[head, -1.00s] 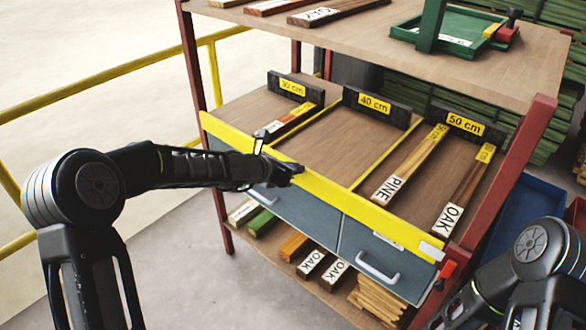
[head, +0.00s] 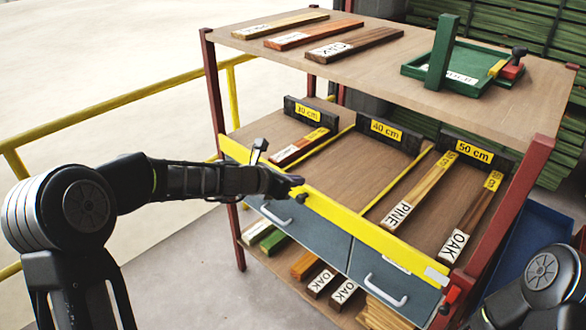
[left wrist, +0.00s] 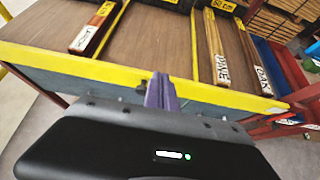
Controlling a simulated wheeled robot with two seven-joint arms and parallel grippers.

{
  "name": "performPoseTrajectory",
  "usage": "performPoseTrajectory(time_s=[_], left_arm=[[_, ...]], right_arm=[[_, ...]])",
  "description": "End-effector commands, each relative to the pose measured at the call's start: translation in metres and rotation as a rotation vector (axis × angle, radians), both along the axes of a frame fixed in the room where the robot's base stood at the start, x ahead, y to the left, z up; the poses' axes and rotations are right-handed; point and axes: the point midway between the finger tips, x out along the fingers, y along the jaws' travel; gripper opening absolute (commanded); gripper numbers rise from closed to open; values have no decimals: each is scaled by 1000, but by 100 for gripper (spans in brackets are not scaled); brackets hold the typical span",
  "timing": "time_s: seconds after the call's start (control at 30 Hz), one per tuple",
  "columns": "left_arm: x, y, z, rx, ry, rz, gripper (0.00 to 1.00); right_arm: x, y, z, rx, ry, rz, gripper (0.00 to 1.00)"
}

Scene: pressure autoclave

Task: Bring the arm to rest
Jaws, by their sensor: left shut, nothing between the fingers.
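My left gripper (head: 292,184) is shut and empty, in front of the yellow front rail (head: 345,213) of the rack's middle shelf. In the left wrist view its closed purple fingers (left wrist: 161,92) show against the yellow rail (left wrist: 70,61). My left arm reaches in from the left of the head view. Of my right arm only a dark joint shows at the lower right of the head view; its gripper is out of sight.
The wooden rack (head: 290,60) has labelled boards in its middle-shelf lanes, including a PINE board (head: 420,190) and an OAK board (head: 470,220). A green tray (head: 480,88) and several boards lie on top. Grey drawers (head: 385,275) hang below. A yellow railing (head: 110,103) stands left.

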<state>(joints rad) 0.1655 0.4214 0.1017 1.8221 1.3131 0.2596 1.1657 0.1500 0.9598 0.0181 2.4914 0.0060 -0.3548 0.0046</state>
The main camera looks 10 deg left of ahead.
Motion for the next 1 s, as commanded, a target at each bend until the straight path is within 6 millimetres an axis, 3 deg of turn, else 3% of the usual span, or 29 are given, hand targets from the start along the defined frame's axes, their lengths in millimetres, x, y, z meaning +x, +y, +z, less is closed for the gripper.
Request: performPoseTrajectory(time_s=[0.03,0.2,0.67,0.83,0.93,1.0], left_arm=[[-1,1,10,0,-1,-1,0],[-4,3,19,1,1,1,0],[-4,3,18,2,0,0,0],[-3,8,16,98,-42,-38,0],[-11,18,-5,326,-92,-145,0],[-29,22,-42,554,-112,-291,0]], right_arm=[[-1,0,6,-1,2,0,62],[-2,-1,8,-2,6,0,62],[-2,0,7,-2,5,0,62],[-2,0,7,-2,5,0,62],[-2,0,7,-2,5,0,62],[-2,0,7,-2,5,0,62]])
